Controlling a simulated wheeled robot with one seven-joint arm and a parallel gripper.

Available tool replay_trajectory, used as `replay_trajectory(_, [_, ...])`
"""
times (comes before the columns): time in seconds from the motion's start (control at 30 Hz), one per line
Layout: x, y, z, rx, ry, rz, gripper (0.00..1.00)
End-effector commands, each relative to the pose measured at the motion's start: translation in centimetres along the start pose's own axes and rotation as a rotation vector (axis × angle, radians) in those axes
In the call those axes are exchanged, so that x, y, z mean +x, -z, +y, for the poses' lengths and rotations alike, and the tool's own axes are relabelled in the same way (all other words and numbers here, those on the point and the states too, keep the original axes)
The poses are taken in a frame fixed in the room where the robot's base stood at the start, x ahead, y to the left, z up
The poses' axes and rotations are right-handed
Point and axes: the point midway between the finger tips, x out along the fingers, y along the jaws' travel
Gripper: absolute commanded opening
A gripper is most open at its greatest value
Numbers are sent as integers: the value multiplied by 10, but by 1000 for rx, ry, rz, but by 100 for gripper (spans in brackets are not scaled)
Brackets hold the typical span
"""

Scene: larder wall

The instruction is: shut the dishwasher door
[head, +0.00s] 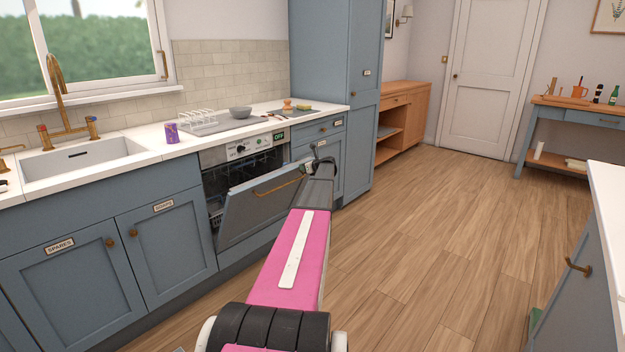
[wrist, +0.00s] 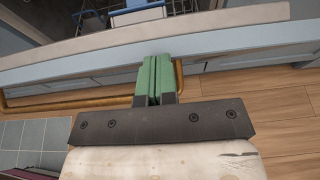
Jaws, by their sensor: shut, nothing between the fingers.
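The dishwasher door (head: 255,212) is a blue-grey panel with a brass bar handle (head: 278,185). It is tilted partly open, its top edge leaning out from the dishwasher (head: 245,148). A dark interior and rack show above it. My gripper (head: 318,162) is at the door's upper right corner in the head view, partly hidden by my arm. In the wrist view, its green fingers (wrist: 155,82) are closed together with nothing between them, overlapping the door's top edge (wrist: 70,72). The brass handle (wrist: 60,99) passes behind them. I cannot tell whether the fingers touch the door.
A white counter (head: 190,147) runs above, with a purple cup (head: 171,133), a rack and a bowl (head: 240,112). Closed cabinets (head: 75,275) flank the dishwasher. A white-topped unit (head: 585,270) stands at the right. The wooden floor (head: 430,235) between is clear.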

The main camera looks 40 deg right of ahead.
Motion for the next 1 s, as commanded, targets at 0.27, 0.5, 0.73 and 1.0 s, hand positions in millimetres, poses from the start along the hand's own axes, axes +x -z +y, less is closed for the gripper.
replay_trajectory(0.27, [55,-51,-2,-4,-2,137,0])
replay_trajectory(0.5, [96,-80,-2,-2,-2,233,0])
replay_trajectory(0.73, [125,-98,-1,-2,-3,230,0])
replay_trajectory(1.0, [141,-107,0,0,-1,229,0])
